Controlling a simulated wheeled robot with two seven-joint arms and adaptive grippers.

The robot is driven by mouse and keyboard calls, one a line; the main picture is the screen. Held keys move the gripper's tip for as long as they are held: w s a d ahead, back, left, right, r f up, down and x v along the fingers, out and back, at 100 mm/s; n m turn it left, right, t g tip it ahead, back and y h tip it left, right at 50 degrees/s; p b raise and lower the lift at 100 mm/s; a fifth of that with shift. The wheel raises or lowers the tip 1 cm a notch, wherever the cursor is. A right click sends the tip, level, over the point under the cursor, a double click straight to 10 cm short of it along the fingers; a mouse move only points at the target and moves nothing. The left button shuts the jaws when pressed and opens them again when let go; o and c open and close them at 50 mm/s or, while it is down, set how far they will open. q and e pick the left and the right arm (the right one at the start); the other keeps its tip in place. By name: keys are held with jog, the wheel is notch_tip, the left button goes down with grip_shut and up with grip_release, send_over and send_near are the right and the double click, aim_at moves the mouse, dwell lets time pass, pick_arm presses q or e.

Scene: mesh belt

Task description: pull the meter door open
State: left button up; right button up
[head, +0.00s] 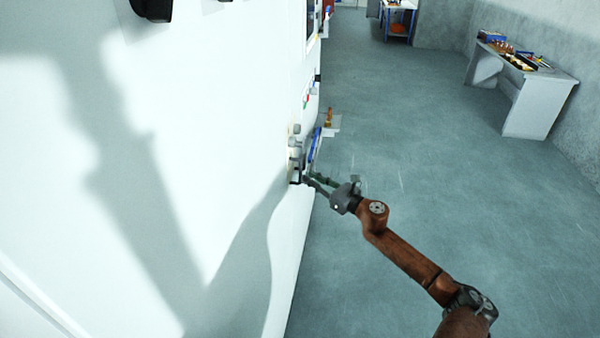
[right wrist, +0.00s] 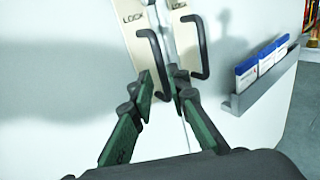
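The white door front (head: 200,120) fills the left of the head view, seen at a steep angle. In the right wrist view the white panel (right wrist: 60,70) carries a black left handle (right wrist: 159,58) on a plate marked LOCK. A second black handle (right wrist: 205,52) on a similar plate is close to its right, with a seam between them. My right gripper (head: 308,178) is at the handles; in the wrist view its green fingers (right wrist: 166,88) are apart, with the left handle's lower end between them. I cannot tell whether they touch it. My left gripper is not in view.
A grey holder (right wrist: 262,85) with blue-and-white cards sticks out right of the handles. A grey bench (head: 530,85) with small items stands at the right wall, and a blue-framed table (head: 398,20) stands at the back. The floor (head: 440,150) between is clear.

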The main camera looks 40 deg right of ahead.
aim_at(300, 180)
jog(key=shift+w+a, duration=0.2)
jog(key=shift+w, duration=2.95)
jog(key=shift+c, duration=0.3)
grip_shut()
jog(key=shift+d, duration=0.1)
